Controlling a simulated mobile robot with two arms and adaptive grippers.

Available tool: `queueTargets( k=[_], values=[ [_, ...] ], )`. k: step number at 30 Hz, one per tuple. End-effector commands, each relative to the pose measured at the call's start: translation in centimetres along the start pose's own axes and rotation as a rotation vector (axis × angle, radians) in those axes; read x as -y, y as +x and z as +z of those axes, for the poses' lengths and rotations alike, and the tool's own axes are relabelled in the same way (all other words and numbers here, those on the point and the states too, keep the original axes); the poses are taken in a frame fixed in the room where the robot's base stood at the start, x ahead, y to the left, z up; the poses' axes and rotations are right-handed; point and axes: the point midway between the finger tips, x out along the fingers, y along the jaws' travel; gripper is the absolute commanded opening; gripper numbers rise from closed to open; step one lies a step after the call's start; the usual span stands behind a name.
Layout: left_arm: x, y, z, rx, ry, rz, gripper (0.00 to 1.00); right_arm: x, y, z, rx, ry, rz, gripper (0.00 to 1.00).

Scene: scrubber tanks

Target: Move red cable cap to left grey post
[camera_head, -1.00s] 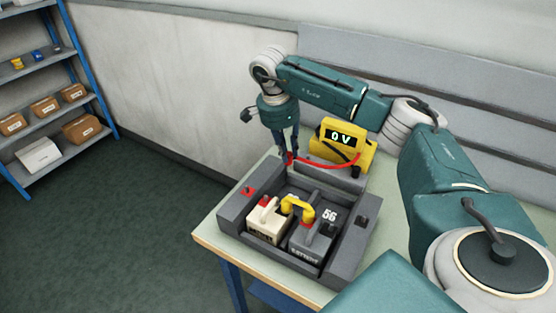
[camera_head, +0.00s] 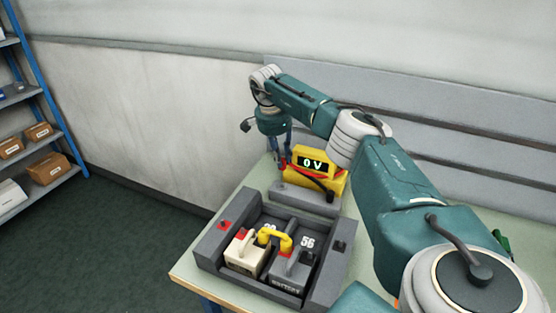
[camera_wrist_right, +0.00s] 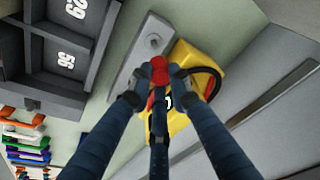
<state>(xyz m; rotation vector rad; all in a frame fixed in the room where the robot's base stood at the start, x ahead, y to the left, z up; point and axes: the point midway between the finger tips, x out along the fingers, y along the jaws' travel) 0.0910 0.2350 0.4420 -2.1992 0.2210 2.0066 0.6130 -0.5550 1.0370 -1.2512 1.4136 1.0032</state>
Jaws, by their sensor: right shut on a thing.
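My right gripper (camera_head: 282,158) is shut on the red cable cap (camera_wrist_right: 160,70), which sits between its fingertips in the right wrist view. In the head view the gripper is at the left side of the yellow meter (camera_head: 328,181), behind the grey bar (camera_head: 305,198). A round grey post (camera_wrist_right: 154,41) on the bar shows in the wrist view, beyond the cap and apart from it. The other post cannot be made out clearly. A red cable runs from the cap to the meter, which reads 0 V. My left gripper is not in view.
A dark grey battery tray (camera_head: 208,249) stands in front of the bar, with a white battery (camera_head: 243,259) and a grey battery (camera_head: 285,278) in it. A yellow handle (camera_head: 275,236) spans them. A black cable (camera_wrist_right: 217,80) loops beside the meter. Shelves (camera_head: 45,140) stand far left.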

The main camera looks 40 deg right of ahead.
Motion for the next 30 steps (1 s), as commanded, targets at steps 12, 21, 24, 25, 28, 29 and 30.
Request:
queueTargets(
  k=[12,21,24,25,28,29,30],
  values=[
    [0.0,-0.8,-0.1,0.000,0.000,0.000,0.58,-0.1,0.0,0.0,-0.001,0.001,-0.002,0.00],
    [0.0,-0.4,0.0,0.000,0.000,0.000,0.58,-0.1,0.8,0.2,0.000,0.001,0.000,0.00],
    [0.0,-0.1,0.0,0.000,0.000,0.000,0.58,-0.2,1.6,0.3,0.000,0.001,0.001,0.00],
    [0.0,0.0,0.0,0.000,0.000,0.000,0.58,-0.2,1.9,0.4,0.000,0.001,0.001,0.00],
    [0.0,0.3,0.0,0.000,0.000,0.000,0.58,-0.1,2.7,0.6,0.000,0.001,0.000,0.00],
    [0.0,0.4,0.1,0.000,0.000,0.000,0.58,-0.1,2.9,0.6,0.000,0.001,0.000,0.00],
    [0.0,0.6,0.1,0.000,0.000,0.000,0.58,-0.1,3.2,0.7,0.000,0.001,0.000,0.00]
  ],
)
